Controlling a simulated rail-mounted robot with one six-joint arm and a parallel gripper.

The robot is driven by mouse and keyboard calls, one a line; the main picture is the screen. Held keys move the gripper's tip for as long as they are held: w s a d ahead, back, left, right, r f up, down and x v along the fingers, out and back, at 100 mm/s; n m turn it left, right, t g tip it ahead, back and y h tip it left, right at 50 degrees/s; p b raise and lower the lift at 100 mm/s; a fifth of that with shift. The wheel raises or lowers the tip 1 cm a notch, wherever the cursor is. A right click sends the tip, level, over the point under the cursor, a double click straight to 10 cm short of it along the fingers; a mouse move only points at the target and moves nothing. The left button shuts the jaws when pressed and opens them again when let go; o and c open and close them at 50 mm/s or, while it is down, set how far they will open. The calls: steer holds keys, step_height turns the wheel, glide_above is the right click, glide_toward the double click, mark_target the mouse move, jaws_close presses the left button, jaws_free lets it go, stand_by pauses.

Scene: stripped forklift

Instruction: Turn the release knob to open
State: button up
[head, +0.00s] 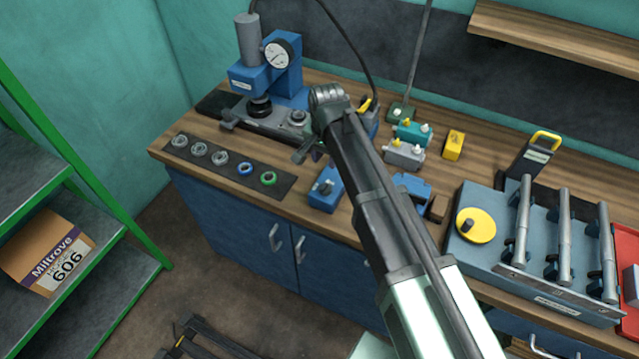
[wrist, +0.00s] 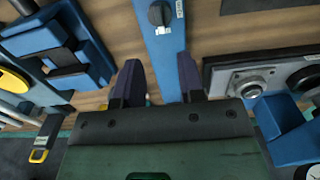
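The release knob appears to be the dark round knob on a small blue box; the box (head: 322,201) stands near the front edge of the bench, left of centre. In the wrist view the knob (wrist: 159,14) is near the top edge, with a pale mark on its face and a small label beside it. The blue box (wrist: 163,60) runs down between my fingers in that view. My gripper (wrist: 159,82) is open and empty, its two dark fingers apart, not touching the knob. In the head view my gripper (head: 308,152) is over the bench behind the box, partly hidden by my wrist.
A blue press with a gauge (head: 277,53) stands at the back left. A dark mat (head: 222,168) with several rings lies left of the box. A blue vise (head: 411,185) is to the right. Small teal (head: 412,132), grey (head: 404,153) and yellow (head: 453,145) units stand behind.

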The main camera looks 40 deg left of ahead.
mark_target(325, 185)
step_height(325, 185, down, 11)
steer(key=b, duration=1)
steer(key=shift+r, duration=0.25)
steer(key=shift+r, duration=0.1)
steer(key=shift+c, duration=0.3)
jaws_close()
